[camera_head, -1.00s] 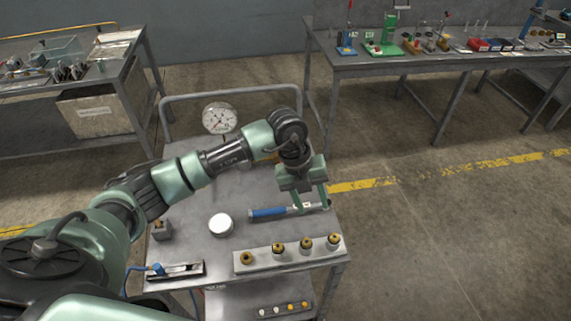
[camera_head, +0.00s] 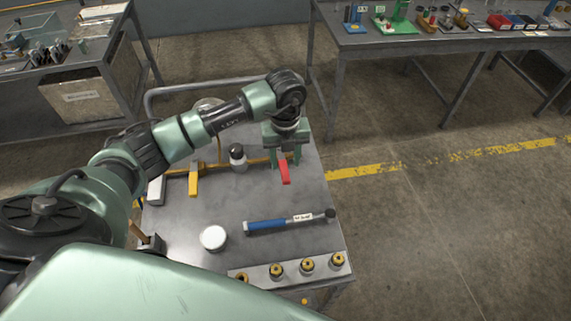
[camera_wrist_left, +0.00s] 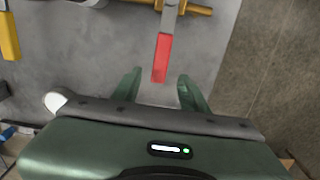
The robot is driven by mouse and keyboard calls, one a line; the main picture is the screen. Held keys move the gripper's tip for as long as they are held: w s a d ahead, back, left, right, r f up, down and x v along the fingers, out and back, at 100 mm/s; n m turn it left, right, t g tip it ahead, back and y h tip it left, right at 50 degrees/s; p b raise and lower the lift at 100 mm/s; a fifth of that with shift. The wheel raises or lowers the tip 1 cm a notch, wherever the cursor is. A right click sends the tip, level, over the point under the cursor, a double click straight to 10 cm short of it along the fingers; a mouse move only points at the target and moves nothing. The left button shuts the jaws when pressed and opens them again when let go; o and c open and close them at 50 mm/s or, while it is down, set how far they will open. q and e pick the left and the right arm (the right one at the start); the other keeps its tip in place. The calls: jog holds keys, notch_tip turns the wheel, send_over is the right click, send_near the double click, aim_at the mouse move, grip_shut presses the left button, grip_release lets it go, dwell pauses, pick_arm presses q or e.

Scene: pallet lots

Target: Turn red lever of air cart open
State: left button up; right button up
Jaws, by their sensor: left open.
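The air cart (camera_head: 180,275) stands in front of me with a brass pipe (camera_head: 258,160) across its top. A red lever (camera_head: 285,172) is on the right part of the pipe and points toward the near side of the cart. It also shows in the left wrist view (camera_wrist_left: 162,58), where its free end reaches to just ahead of the space between the fingers. My left gripper (camera_head: 286,160) is open above the lever in the head view; the fingers (camera_wrist_left: 160,90) in the wrist view are to either side and apart from it. My right gripper is not in view.
A yellow lever (camera_head: 194,178) is on the left part of the pipe. A torque-wrench-like tool with a blue handle (camera_head: 266,225), a white round lid (camera_head: 213,238) and a strip with several brass fittings (camera_head: 290,270) lie on the cart. A bench (camera_head: 420,38) stands behind right.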

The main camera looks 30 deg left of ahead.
aim_at(285, 175)
pick_arm(q)
jog(key=f, duration=0.2)
jog(key=shift+s+d+f+p, duration=0.2)
jog(key=shift+s+f+p, duration=0.1)
jog(key=shift+p, duration=0.05)
notch_tip(285, 175, down, 2)
jog(key=shift+w, duration=0.15)
jog(key=shift+w+a+f, duration=0.1)
jog(key=shift+f, duration=0.3)
jog(key=c, duration=0.9)
grip_shut()
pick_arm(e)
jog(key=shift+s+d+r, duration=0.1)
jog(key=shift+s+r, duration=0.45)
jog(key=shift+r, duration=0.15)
